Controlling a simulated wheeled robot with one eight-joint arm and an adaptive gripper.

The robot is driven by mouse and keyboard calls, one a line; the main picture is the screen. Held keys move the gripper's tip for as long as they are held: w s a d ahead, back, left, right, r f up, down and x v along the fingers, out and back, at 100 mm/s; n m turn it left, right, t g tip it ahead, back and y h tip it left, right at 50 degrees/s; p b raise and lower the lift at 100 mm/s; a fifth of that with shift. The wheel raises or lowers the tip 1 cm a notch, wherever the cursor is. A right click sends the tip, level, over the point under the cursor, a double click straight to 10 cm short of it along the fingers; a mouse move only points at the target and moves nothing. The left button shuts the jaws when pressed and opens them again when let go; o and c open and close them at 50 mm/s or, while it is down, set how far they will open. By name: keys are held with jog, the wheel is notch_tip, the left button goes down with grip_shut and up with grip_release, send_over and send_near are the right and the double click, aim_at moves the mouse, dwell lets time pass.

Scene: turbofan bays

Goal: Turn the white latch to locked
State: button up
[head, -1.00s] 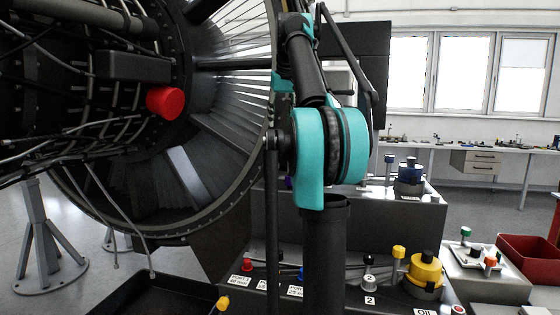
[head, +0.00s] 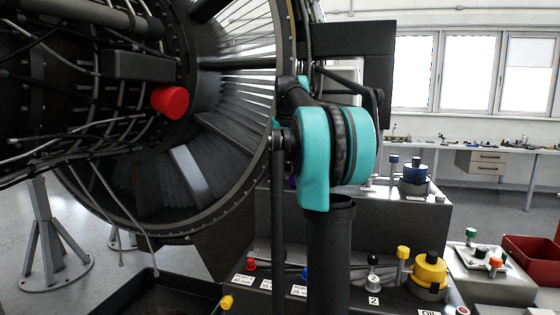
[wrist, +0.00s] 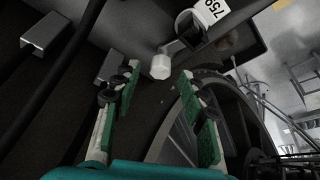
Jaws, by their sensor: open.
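In the wrist view a white faceted knob (wrist: 160,68) shows near the middle, at the end of a short grey lever. The knob appears between and beyond the fingertips, with no contact visible. In the head view my gripper and the white latch are hidden or not discernible.
The large dark engine casing (head: 238,177) fills the left of the head view, with a red cylinder (head: 170,101) on it. A bench holds a yellow knob (head: 430,270) and a blue knob (head: 414,172). A red bin (head: 532,258) stands at right.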

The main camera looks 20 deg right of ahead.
jog(key=shift+w+f, duration=0.25)
jog(key=shift+f, duration=0.35)
jog(key=shift+c, duration=0.6)
grip_shut()
jog(key=shift+d+n+y, duration=0.1)
jog(key=shift+n+y, duration=0.5)
jog(key=shift+n, duration=1)
jog(key=shift+o, duration=0.6)
grip_release()
jog(key=shift+r, duration=0.1)
